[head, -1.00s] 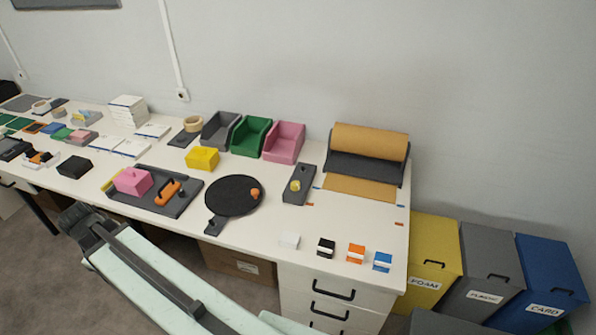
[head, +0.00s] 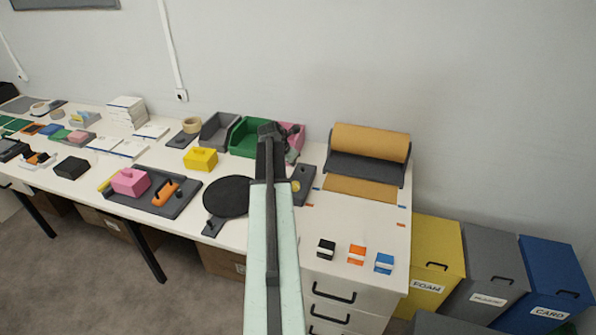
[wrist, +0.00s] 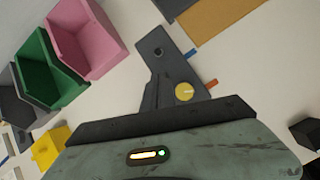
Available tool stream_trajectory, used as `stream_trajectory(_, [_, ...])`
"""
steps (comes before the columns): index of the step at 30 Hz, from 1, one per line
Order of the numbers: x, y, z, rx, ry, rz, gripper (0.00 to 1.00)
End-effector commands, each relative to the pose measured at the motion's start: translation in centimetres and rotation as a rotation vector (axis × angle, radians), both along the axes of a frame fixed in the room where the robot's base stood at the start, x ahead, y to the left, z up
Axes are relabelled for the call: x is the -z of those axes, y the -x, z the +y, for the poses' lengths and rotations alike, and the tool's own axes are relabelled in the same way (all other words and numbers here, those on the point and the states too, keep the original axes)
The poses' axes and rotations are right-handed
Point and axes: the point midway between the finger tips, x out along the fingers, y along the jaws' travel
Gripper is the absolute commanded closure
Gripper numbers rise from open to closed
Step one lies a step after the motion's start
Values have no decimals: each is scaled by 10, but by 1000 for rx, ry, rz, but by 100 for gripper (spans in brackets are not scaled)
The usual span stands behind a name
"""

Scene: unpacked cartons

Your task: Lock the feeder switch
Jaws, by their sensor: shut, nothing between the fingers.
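The feeder switch (head: 306,176) is a dark grey slab on the white table, with a yellow round knob (head: 296,187) near its front end. In the wrist view the switch (wrist: 160,55) points up and left, and its knob (wrist: 184,91) shows just beyond the dark edge of my wrist. My gripper (head: 293,143) is in the head view above the table, in front of the pink and green bins. It is shut and empty, apart from the switch. My arm covers part of the switch's left side.
A kraft paper roll (head: 370,143) stands right of the switch. Green (head: 246,136) and pink (head: 297,131) bins stand behind. A black round turntable (head: 228,196) lies left. Small black, orange and blue blocks (head: 384,263) sit at the front right.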

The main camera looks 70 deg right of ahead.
Motion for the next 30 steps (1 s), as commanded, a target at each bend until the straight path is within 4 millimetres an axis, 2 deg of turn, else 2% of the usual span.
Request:
stream_trajectory(5, [5, 0, -2, 1, -1, -1, 100])
stream_trajectory(8, [15, 0, -7, 2, -1, -1, 100])
stream_trajectory(18, [71, 4, -42, 3, -1, -1, 100])
stream_trajectory(21, [83, 5, -50, 3, -1, -1, 100])
stream_trajectory(30, [84, 7, -54, 2, -1, -1, 100])
